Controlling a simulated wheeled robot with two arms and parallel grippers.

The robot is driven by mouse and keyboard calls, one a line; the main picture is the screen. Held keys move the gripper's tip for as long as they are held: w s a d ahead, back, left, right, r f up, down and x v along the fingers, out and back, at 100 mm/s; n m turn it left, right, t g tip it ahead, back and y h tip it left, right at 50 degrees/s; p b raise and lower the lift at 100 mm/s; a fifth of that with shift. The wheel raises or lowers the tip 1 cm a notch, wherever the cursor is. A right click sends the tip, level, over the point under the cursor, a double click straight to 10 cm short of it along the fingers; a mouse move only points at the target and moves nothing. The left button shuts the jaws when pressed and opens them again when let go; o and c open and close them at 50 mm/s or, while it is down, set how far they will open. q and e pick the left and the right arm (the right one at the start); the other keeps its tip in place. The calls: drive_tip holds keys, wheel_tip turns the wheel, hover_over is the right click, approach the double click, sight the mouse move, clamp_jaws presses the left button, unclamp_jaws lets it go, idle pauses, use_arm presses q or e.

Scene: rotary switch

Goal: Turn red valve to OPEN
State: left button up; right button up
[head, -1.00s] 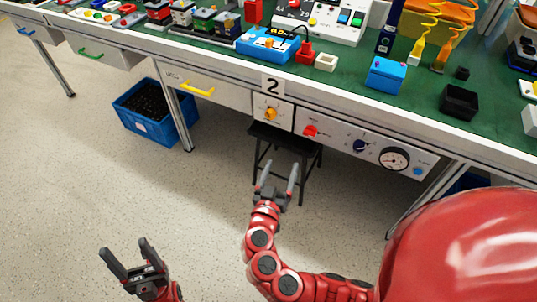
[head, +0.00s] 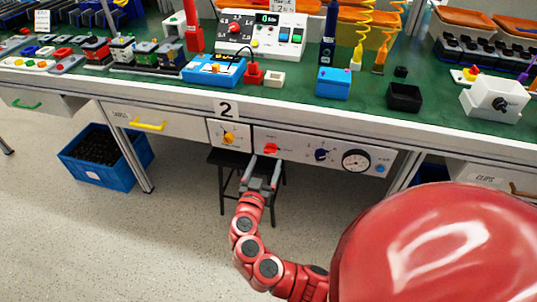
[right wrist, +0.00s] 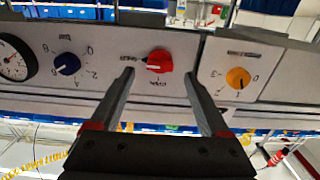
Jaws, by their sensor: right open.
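The red valve knob (head: 271,148) is on the white panel (head: 300,150) at the front of the bench, below and right of the "2" label. My right gripper (head: 265,160) is open and empty, in front of and just below the knob in the head view. In the right wrist view, which is upside down, the red knob (right wrist: 158,62) appears between and beyond the two spread fingertips (right wrist: 158,74). I see no contact with the knob. The small lettering around it is too small to read surely. My left gripper is out of view.
A yellow knob (head: 228,138) is left of the red one in the head view. A blue knob (head: 322,155) and a round gauge (head: 356,160) are to its right. A black stool (head: 226,160) stands under the bench. A blue crate (head: 108,170) is on the floor at left.

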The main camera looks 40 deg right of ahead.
sight(269, 153)
drive_tip(key=shift+x, duration=2.25)
clamp_jaws()
